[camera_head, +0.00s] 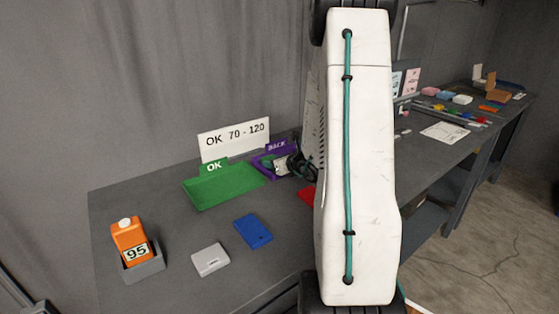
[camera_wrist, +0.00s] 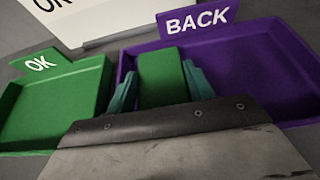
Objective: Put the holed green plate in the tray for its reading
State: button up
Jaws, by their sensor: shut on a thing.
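My gripper (camera_wrist: 161,88) is shut on a green plate (camera_wrist: 162,75) in the wrist view, a teal finger on each side. No hole shows on the part in sight. The plate is over the left part of the purple BACK tray (camera_wrist: 285,100); whether it touches the floor is unclear. The green OK tray (camera_wrist: 55,103) is just left, empty where visible. In the head view my gripper (camera_head: 292,166) is at the purple tray (camera_head: 262,161), partly behind my arm. An orange gauge (camera_head: 129,236) reading 95 stands in a grey holder (camera_head: 147,270).
A sign (camera_head: 234,140) reading OK 70 - 120 stands behind the trays. A grey plate (camera_head: 210,259), a blue plate (camera_head: 253,231) and a partly hidden red piece (camera_head: 307,195) lie on the bench. A further bench (camera_head: 480,135) at right carries small coloured items.

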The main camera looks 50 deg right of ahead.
jog(key=o, duration=0.8)
jog(key=shift+f, duration=0.1)
jog(key=shift+d, duration=0.1)
